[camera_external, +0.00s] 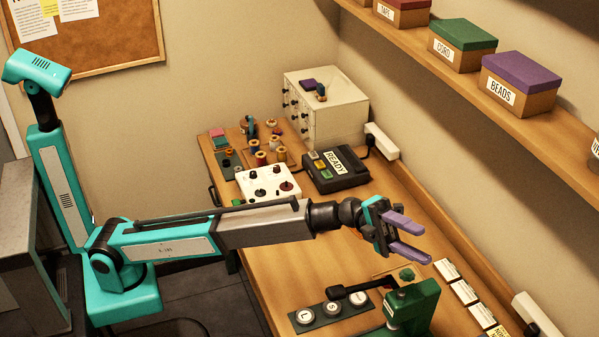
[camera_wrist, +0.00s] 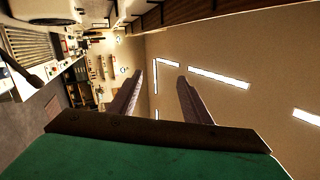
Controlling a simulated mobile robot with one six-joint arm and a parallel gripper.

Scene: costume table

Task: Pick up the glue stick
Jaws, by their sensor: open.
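I cannot make out a glue stick for certain in either view. A small upright item (camera_external: 321,92) on top of the white drawer cabinet is too small to identify. My gripper (camera_external: 410,236) is over the right part of the table, with its purple fingers apart and nothing between them. In the wrist view my gripper (camera_wrist: 160,84) also shows two separated fingers, with the wall and ceiling lights behind them.
The white drawer cabinet (camera_external: 335,118) stands at the back. Thread spools (camera_external: 261,158), a white knob panel (camera_external: 268,183) and a dark READY box (camera_external: 336,170) are left of my gripper. A green press (camera_external: 412,306) and lettered buttons (camera_external: 332,309) are in front. A shelf (camera_external: 480,92) holds labelled boxes.

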